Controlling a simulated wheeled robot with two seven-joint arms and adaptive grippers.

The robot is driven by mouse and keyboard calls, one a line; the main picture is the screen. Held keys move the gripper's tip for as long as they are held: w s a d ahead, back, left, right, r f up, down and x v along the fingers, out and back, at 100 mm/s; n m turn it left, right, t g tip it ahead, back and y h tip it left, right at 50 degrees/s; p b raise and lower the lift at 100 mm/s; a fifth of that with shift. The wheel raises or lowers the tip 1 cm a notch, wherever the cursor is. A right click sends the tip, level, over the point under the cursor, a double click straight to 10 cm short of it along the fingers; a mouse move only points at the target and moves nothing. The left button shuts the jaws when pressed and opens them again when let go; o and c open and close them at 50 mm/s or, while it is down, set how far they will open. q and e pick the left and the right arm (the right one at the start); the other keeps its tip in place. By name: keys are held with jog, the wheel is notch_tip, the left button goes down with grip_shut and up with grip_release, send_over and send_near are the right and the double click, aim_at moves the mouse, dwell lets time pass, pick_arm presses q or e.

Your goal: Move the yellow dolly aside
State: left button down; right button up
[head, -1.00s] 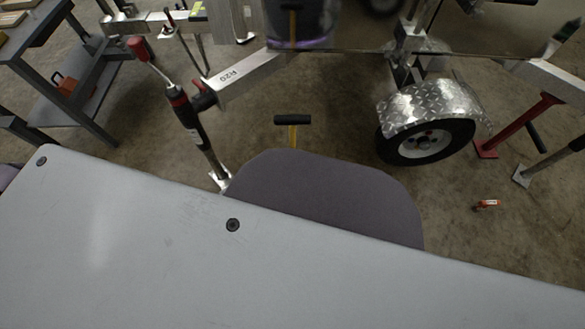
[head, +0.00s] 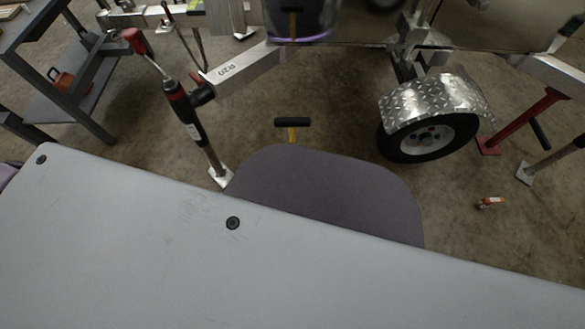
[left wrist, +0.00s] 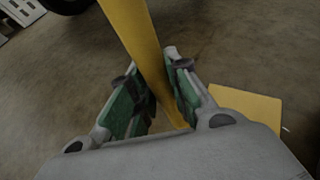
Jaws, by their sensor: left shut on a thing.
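The yellow dolly shows in the head view as a black T-shaped grip (head: 292,122) on a short length of yellow post, its lower part hidden. In the left wrist view its slanting yellow post (left wrist: 133,30) runs between the green-padded fingers of my left gripper (left wrist: 150,72), which is shut on it. A flat yellow plate (left wrist: 248,108), seemingly the dolly's base, lies low at the right there. My left gripper is hidden in the head view. My right gripper is in neither view.
An aluminium trailer frame (head: 240,70) with a jack (head: 190,115) stands ahead on the left. Its wheel (head: 425,138) under a treadplate fender is at right, near a red stand (head: 525,120). A small red object (head: 491,203) lies on the floor. A grey workbench (head: 45,60) is at far left.

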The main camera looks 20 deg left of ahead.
pick_arm(q)
jog(key=shift+w+d+r, duration=0.1)
jog(key=shift+w+r, duration=0.1)
jog(key=shift+r, duration=0.05)
jog(key=c, duration=1.7)
grip_release()
jog(key=shift+s+f, duration=0.2)
jog(key=shift+f, duration=0.05)
jog(key=o, duration=0.4)
jog(key=shift+c, duration=0.2)
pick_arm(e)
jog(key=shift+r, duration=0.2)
pick_arm(q)
jog(key=shift+s+r, duration=0.1)
jog(key=shift+s, duration=0.05)
jog(key=p+v, duration=0.4)
jog(key=v, duration=0.8)
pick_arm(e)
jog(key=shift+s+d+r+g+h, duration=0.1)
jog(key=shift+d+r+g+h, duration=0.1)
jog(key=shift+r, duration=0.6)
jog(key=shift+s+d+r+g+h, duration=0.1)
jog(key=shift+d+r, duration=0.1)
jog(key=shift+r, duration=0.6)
